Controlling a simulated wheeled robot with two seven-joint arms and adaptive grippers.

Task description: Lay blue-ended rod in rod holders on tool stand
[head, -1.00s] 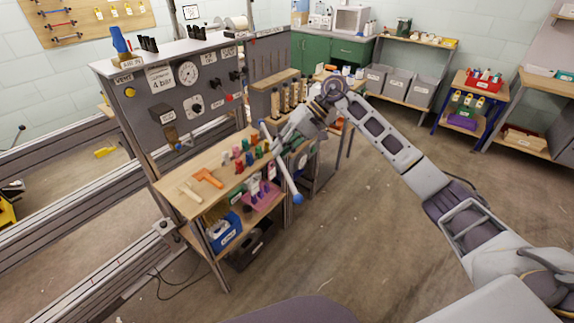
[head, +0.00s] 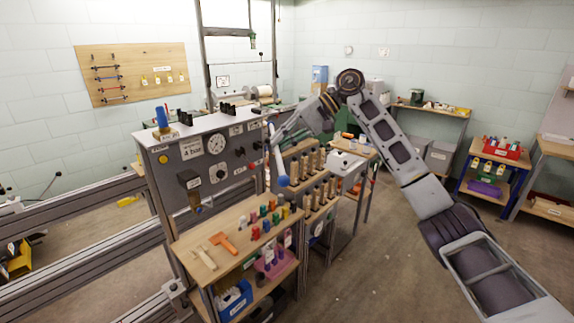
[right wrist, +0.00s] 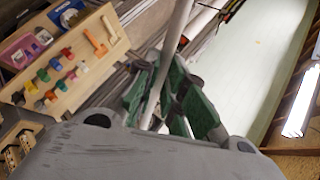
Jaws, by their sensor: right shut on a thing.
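The blue-ended rod (head: 277,157) is pale and hangs steeply, with a blue ball at its lower end, in front of the grey panel's right edge. My right gripper (head: 275,139) is shut on it. In the right wrist view the rod (right wrist: 174,45) runs up from between the green fingers (right wrist: 160,95); its ends are not seen there. A wooden-topped stand (head: 205,275) below and left of the rod carries coloured pegs and an orange T-shaped tool. I cannot make out rod holders on it for certain. My left gripper is out of view.
The grey gauge panel (head: 170,165) stands left of the rod, close by in the picture. Wooden racks of bottle-like pieces (head: 318,190) stand just right. A board with small rods (head: 130,70) hangs on the back wall. Floor at the right is open.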

